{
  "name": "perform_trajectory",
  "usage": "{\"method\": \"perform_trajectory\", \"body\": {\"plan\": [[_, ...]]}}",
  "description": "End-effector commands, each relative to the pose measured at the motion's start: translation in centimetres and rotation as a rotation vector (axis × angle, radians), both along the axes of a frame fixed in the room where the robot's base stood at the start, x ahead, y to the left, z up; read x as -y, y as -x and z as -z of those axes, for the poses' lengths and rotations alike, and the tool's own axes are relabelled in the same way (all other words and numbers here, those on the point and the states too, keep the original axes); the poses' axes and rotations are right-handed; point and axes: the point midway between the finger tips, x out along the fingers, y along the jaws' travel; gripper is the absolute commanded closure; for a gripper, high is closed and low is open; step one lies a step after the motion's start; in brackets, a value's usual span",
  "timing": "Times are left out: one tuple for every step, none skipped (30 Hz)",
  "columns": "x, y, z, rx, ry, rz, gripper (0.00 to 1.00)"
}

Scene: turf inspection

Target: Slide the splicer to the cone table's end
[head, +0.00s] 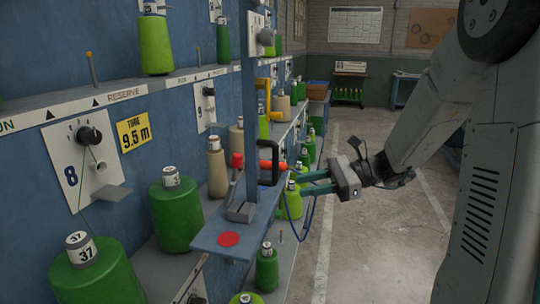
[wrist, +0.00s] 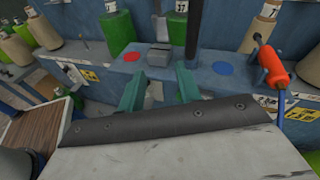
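I take the splicer to be the blue-grey upright post (head: 250,100) with a black handle (head: 270,165); I cannot tell its exact extent. An orange tool (head: 267,164) with a blue hose is beside the handle. The post stands by a grey block (head: 241,211) on a narrow blue table (head: 205,240). A red disc (head: 228,239) lies at its near end; the wrist view also shows a blue disc (wrist: 222,68) right of the post. My gripper (head: 303,182) is open, pointing at the post from the right.
Green cones (head: 176,215) and beige cones stand on shelves along the blue machine at left. In the wrist view the orange tool (wrist: 271,64) and its hose are right of my fingers, and a brown wooden surface (wrist: 40,128) is at left. The floor (head: 375,245) at right is clear.

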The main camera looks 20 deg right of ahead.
Motion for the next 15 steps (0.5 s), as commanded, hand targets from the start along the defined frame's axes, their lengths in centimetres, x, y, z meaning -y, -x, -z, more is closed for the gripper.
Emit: {"method": "perform_trajectory", "body": {"plan": [[0.5,-1.5,-1.0,-0.015,-0.075,0.052,0.66],[0.7,-2.1,-1.7,-0.020,-0.112,0.076,0.66],[0.9,-2.7,-2.7,-0.022,-0.154,0.102,0.66],[1.1,-3.0,-3.3,-0.026,-0.180,0.117,0.66],[1.3,-3.2,-3.8,-0.033,-0.203,0.129,0.66],[1.4,-3.4,-4.2,-0.044,-0.231,0.140,0.66],[1.4,-3.4,-4.3,-0.055,-0.241,0.141,0.66],[1.4,-3.4,-4.3,-0.062,-0.245,0.140,0.66],[1.2,-3.4,-4.3,-0.070,-0.247,0.139,0.66],[1.0,-3.5,-4.3,-0.072,-0.247,0.140,0.66],[0.7,-3.7,-4.3,-0.073,-0.247,0.140,0.66],[0.3,-3.9,-4.3,-0.073,-0.246,0.140,0.66],[-0.2,-4.1,-4.3,-0.073,-0.245,0.139,0.66],[-0.7,-4.3,-4.3,-0.074,-0.244,0.138,0.66],[-1.3,-4.5,-4.3,-0.072,-0.245,0.138,0.66]]}}
